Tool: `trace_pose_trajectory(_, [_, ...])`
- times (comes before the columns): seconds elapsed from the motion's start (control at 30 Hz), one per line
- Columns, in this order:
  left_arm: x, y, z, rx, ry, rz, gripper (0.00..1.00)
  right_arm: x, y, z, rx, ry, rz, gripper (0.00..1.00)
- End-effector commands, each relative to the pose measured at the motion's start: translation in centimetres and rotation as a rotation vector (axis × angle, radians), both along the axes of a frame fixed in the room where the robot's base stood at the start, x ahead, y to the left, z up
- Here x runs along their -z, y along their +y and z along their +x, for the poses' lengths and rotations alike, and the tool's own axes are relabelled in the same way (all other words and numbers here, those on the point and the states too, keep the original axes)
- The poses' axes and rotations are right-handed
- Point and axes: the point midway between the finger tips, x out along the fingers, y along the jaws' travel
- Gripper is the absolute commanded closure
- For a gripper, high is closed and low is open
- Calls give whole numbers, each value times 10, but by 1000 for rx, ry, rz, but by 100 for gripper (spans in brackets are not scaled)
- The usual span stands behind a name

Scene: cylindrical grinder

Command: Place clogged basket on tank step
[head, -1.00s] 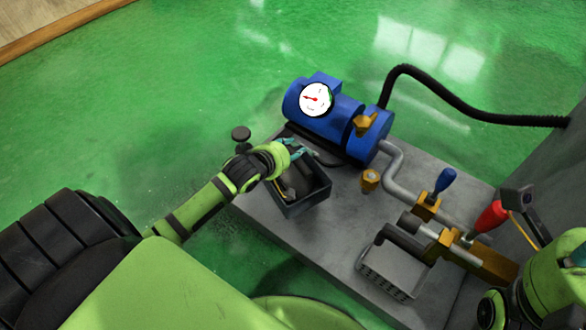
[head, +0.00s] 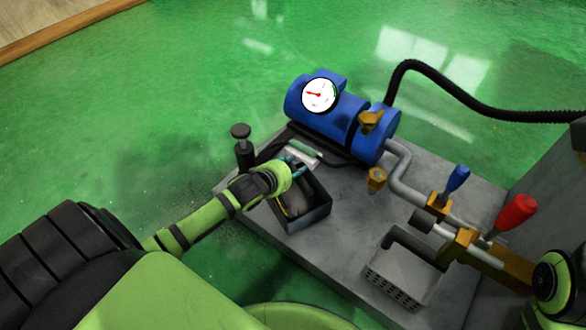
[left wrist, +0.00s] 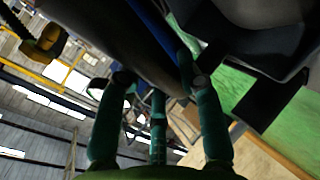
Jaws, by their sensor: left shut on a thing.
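The clogged basket (head: 311,217), a dark box with dark lumpy contents, is over the left part of the grey tank step (head: 300,255). I cannot tell whether its underside touches the step. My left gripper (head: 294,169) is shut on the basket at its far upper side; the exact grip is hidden. In the left wrist view, my left fingers (left wrist: 158,90) close around a dark, rounded part (left wrist: 120,45). My right arm shows at the lower right edge, with its gripper out of view.
A light perforated basket (head: 392,284) with a dark handle stands at the right of the step. Behind are a blue pump (head: 358,135) with a gauge, grey pipe, and blue (head: 457,179) and red (head: 517,209) handles. A black knob post (head: 243,150) stands left.

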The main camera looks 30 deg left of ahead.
Motion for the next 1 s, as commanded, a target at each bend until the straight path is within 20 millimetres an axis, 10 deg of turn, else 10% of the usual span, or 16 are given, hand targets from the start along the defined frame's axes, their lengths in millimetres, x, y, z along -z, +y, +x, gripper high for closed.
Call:
trace_pose_trajectory(0.13, [0, 0, 1, 0, -6, -1, 100, 0, 0, 0, 0, 0, 0, 60])
trace_pose_trajectory(0.17, [3, 0, 0, -1, 1, -1, 60, 0, 0, 0, 0, 0, 0, 60])
trace_pose_trajectory(0.23, [2, 0, 0, 0, 1, 0, 40, 0, 0, 0, 0, 0, 0, 60])
trace_pose_trajectory(0.63, [-2, 0, -2, 1, 1, 1, 40, -2, 0, 0, 0, -2, 0, 60])
trace_pose_trajectory(1.0, [-39, 1, -57, -2, 4, -3, 40, 16, -3, 17, -6, 144, 3, 60])
